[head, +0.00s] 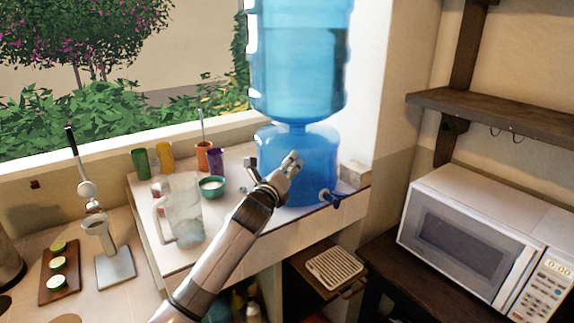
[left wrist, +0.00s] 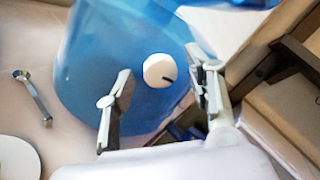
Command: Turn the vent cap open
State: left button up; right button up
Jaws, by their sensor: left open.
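The vent cap (left wrist: 157,71) is a round white knob with a short dark mark, on the blue water dispenser (left wrist: 85,75) in the left wrist view. The cap appears between the two spread fingers of my left gripper (left wrist: 160,78), with gaps on both sides; its distance is unclear. In the head view my left gripper (head: 287,166) is open in front of the dispenser's blue base (head: 313,150), and I cannot make out the cap there. A dark blue tap (head: 329,197) sticks out low on the base. My right gripper is not in view.
A glass pitcher (head: 186,215), a teal bowl (head: 211,187) and coloured cups (head: 203,155) stand left of the dispenser on the white counter (head: 262,238). A microwave (head: 470,235) stands at the right, under a wooden shelf (head: 500,112).

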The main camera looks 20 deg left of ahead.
pick_arm(q)
jog(key=shift+w, duration=0.4)
jog(key=shift+c, duration=0.5)
jog(key=c, duration=1.1)
